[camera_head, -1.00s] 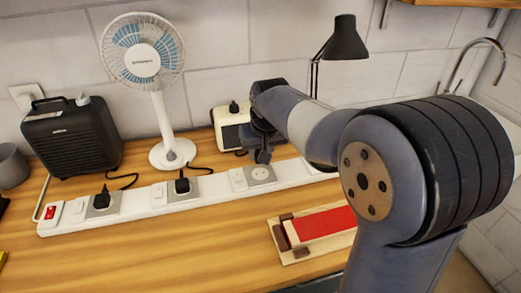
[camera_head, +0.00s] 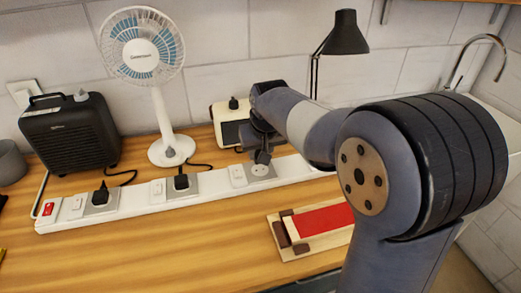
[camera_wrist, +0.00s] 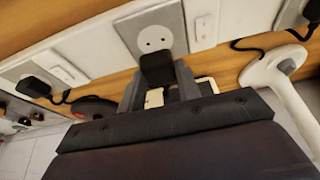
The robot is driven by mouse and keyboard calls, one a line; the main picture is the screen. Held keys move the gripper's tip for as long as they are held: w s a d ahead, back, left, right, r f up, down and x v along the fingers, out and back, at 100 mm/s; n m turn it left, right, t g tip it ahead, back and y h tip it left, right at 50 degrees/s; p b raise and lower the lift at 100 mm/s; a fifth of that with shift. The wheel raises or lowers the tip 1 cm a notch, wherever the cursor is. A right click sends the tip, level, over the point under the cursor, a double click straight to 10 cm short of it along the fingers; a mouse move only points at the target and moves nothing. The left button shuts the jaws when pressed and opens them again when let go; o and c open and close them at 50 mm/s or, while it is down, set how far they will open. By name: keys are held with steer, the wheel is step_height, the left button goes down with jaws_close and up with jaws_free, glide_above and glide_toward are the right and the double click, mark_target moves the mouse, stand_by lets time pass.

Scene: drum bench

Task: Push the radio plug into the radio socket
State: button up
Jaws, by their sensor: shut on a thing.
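My gripper (camera_wrist: 158,88) is shut on the black radio plug (camera_wrist: 157,70). In the head view the plug (camera_head: 262,157) shows as a small dark block below my gripper (camera_head: 260,143). The radio socket (camera_wrist: 153,30) is a grey plate with a white round face and two dark holes on the white power strip. It also shows in the head view (camera_head: 263,172). Its holes are uncovered, and the plug is just short of them in the wrist view. The gap between plug and socket is hard to judge. The white radio (camera_head: 228,116) stands behind, partly hidden by my arm.
The power strip (camera_head: 140,204) holds two other black plugs (camera_head: 101,194) (camera_head: 181,181) left of the socket. A fan (camera_head: 170,152), a black heater (camera_head: 72,135) and a lamp (camera_head: 345,35) stand behind. A wooden block with a red top (camera_head: 322,220) lies in front.

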steer(key=shift+f+b, duration=0.65)
steer(key=shift+f, duration=0.4)
steer(key=shift+f+b, duration=0.35)
steer(key=shift+f, duration=0.5)
stand_by(1.5)
steer(key=o, duration=1.1)
steer(key=shift+c, duration=0.2)
steer(key=shift+r, duration=0.1)
steer(key=v, duration=1)
steer(key=shift+r+p, duration=0.3)
steer(key=shift+s, duration=0.1)
